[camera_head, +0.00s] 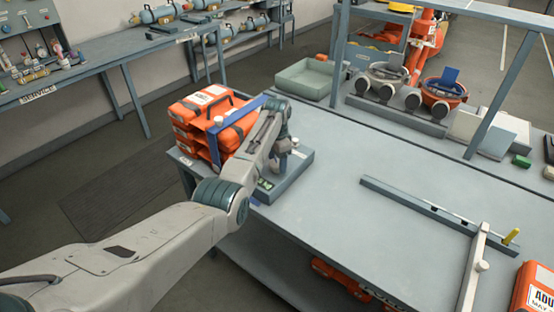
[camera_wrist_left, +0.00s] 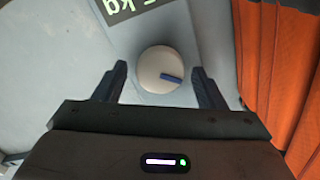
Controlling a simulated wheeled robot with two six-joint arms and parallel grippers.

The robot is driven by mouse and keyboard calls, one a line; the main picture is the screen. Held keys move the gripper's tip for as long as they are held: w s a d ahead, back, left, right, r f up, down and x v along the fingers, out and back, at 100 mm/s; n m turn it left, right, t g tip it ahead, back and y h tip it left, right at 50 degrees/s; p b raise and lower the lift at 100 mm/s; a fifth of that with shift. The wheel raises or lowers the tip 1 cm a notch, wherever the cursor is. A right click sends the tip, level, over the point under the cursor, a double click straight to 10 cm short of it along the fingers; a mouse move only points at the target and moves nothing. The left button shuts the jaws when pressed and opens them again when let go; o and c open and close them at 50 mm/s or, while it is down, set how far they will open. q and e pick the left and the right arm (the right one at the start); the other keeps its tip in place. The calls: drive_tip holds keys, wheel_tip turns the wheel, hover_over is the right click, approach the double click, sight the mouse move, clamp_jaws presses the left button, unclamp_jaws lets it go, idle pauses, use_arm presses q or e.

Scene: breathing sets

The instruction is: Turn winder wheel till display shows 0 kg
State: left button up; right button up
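The winder wheel (camera_wrist_left: 160,70) is a round cream knob with a blue mark, seen from above in the left wrist view. It sits on a grey unit whose display (camera_wrist_left: 135,8) is cut off at the top edge; the part that shows reads like "5 kg". My left gripper (camera_wrist_left: 163,88) is open, with one dark finger on each side of the wheel and gaps between. In the head view my left arm reaches over the grey unit (camera_head: 300,165), and the wheel is mostly hidden behind the wrist. My right gripper is in neither view.
Stacked orange cases (camera_head: 205,120) stand close beside the unit, with a blue bar (camera_head: 240,110) over them. A long grey rail (camera_head: 410,203) and a pale bar (camera_head: 474,265) lie on the workbench (camera_head: 340,225). Breathing masks (camera_head: 443,92) stand at the back. The bench middle is clear.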

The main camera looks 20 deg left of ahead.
use_arm(q)
drive_tip(key=c, duration=0.8)
drive_tip(key=shift+n, duration=0.4)
